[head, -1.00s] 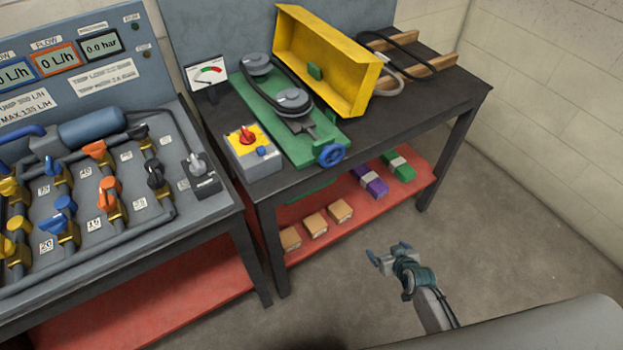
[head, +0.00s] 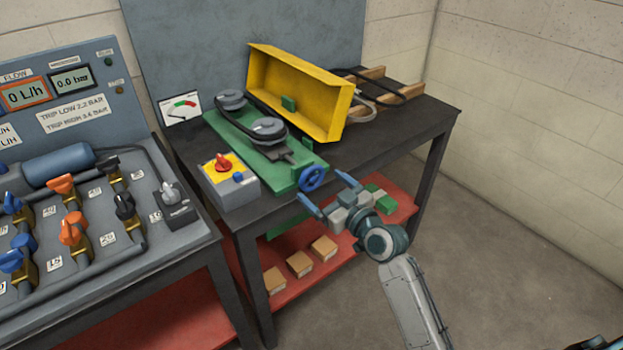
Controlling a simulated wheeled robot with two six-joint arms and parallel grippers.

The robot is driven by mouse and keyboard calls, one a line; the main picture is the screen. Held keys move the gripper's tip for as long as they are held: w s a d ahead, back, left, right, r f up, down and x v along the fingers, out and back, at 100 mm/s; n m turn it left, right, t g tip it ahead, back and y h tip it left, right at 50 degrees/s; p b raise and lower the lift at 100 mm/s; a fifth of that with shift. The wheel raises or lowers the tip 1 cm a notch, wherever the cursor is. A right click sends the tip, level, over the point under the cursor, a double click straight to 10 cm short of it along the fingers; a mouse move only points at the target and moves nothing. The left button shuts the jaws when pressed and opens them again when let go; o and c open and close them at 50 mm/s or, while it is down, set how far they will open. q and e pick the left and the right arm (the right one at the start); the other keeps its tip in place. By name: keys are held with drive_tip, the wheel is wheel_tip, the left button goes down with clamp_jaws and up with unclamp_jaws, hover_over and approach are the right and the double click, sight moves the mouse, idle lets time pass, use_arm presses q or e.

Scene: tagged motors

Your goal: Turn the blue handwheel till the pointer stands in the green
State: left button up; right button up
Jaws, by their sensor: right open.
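The blue handwheel (head: 312,178) sits at the front right end of the green belt-drive base (head: 230,135), near the table's front edge. The gauge (head: 180,108) with its pointer stands at the back left of that base. Its pointer appears to be at the left, outside the green, but it is small. My right gripper (head: 328,193) is open and empty, with its blue-tipped fingers just in front of and to the right of the handwheel. I cannot tell whether a fingertip touches it.
A grey box with a red switch (head: 223,162) stands left of the base. A tilted yellow guard (head: 300,95) and wooden pieces with a belt (head: 380,85) lie behind. A valve panel (head: 100,220) is at left. Boxes (head: 300,263) lie on the red lower shelf.

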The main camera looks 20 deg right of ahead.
sight(314, 180)
drive_tip(key=shift+x, duration=2.4)
drive_tip(key=c, duration=1)
